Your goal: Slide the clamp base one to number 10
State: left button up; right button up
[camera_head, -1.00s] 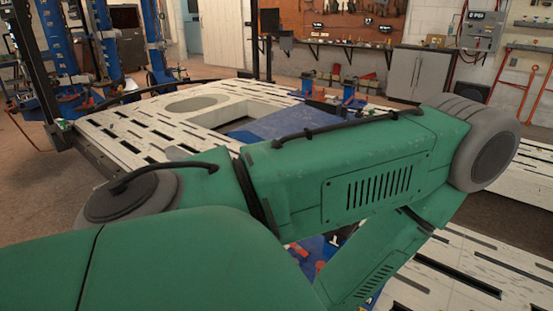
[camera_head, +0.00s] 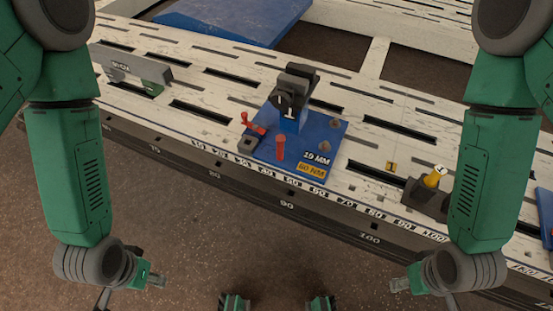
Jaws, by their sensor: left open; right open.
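The blue clamp base (camera_head: 318,143) lies on the slotted pale bench beam in the middle of the head view. It carries a dark clamp (camera_head: 292,88) standing upright, a red pin and labels reading 19 MM and 60 NM. A strip of numbers (camera_head: 318,190) runs along the beam's front edge, rising to the right; the small numbers at its left end are hard to read. My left gripper (camera_head: 150,279) is open and empty, in front of and below the beam at lower left. My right gripper (camera_head: 402,285) is open and empty at lower right. Neither touches the base.
A grey block with a label (camera_head: 128,68) stands on the beam at left. A dark fixture with a yellow knob (camera_head: 432,178) stands right of the base. Another blue piece (camera_head: 546,212) is at the right edge. Slots line the beam. The floor before it is clear.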

aim_at(292, 143)
jog(key=j+u, duration=0.15)
jog(key=j, duration=0.55)
jog(key=i+j+u, duration=0.1)
jog(key=j, duration=0.6)
jog(key=i, duration=0.05)
